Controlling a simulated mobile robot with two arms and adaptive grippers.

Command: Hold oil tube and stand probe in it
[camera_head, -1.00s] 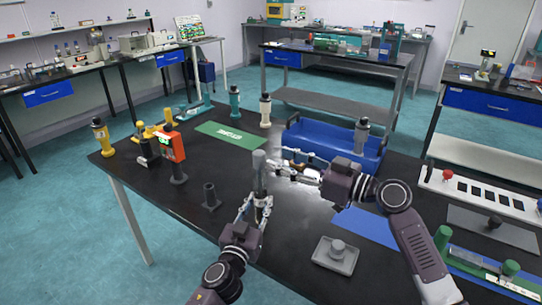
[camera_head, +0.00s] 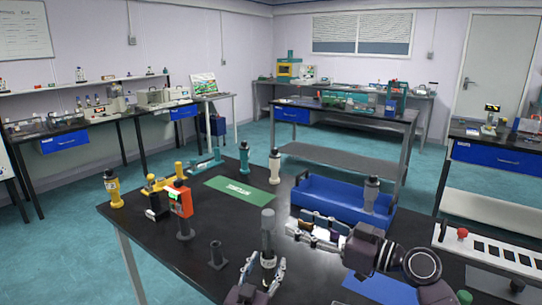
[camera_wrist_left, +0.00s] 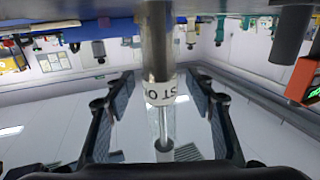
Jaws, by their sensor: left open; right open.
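A grey-topped probe (camera_head: 268,218) stands upright above the dark table. A thin rod shows inside the clear tube. My left gripper (camera_head: 266,268) is open, with one finger on each side of the tube and visible gaps. Whether the tube's base rests on the table is hidden. My right gripper (camera_head: 303,228) is open and empty, just right of the probe's grey top and apart from it.
An orange device (camera_head: 180,202) and a small dark stand (camera_head: 217,255) are left of the tube. A green mat (camera_head: 232,189), a white-and-black bottle (camera_head: 274,166) and a blue tray (camera_head: 325,197) are behind. A blue mat (camera_head: 380,287) lies at front right.

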